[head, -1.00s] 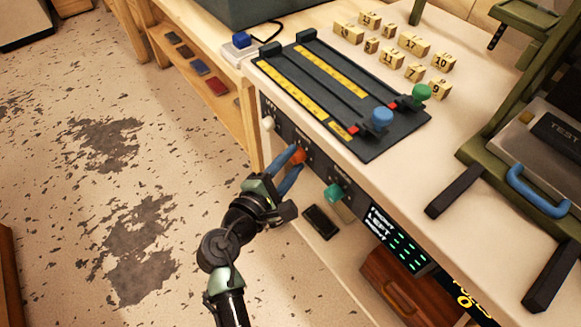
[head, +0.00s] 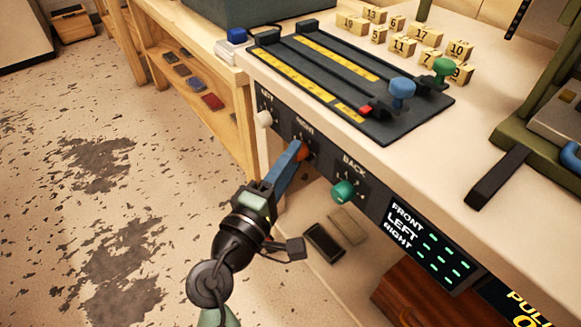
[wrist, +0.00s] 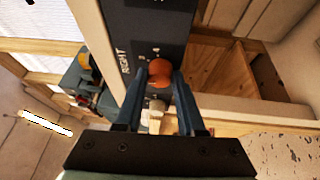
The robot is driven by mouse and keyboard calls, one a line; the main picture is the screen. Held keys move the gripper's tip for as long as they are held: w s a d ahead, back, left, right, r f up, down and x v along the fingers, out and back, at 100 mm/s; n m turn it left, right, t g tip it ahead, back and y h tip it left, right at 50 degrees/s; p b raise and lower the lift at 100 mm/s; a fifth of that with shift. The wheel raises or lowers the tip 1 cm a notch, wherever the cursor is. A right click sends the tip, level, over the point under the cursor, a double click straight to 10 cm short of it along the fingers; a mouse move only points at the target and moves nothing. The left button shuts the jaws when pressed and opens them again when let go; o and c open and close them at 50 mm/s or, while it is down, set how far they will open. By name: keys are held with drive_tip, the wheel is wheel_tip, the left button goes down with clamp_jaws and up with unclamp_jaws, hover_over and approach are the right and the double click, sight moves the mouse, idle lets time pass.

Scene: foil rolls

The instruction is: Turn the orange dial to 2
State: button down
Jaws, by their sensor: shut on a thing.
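The orange dial (head: 304,153) sits on the dark front panel of the bench, under a label that is partly hidden. It also shows in the wrist view (wrist: 160,71), next to the word RIGHT. My gripper (head: 297,150) is shut on the dial, with its blue fingers on either side of it. In the wrist view the fingertips of my gripper (wrist: 159,80) flank the dial. The fingers and the small picture hide the pointer, so I cannot tell which number the dial points to.
A white dial (head: 264,119) is left of the orange one and a teal dial (head: 343,191) is right of it. A lit display (head: 428,242) reads FRONT, LEFT, RIGHT. A slider board (head: 350,85) lies on the bench top above.

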drive_tip(key=shift+a, duration=0.1)
drive_tip(key=c, duration=0.5)
unclamp_jaws()
drive_tip(key=p+v, duration=0.2)
drive_tip(key=v, duration=1.1)
drive_tip(key=shift+w, duration=0.1)
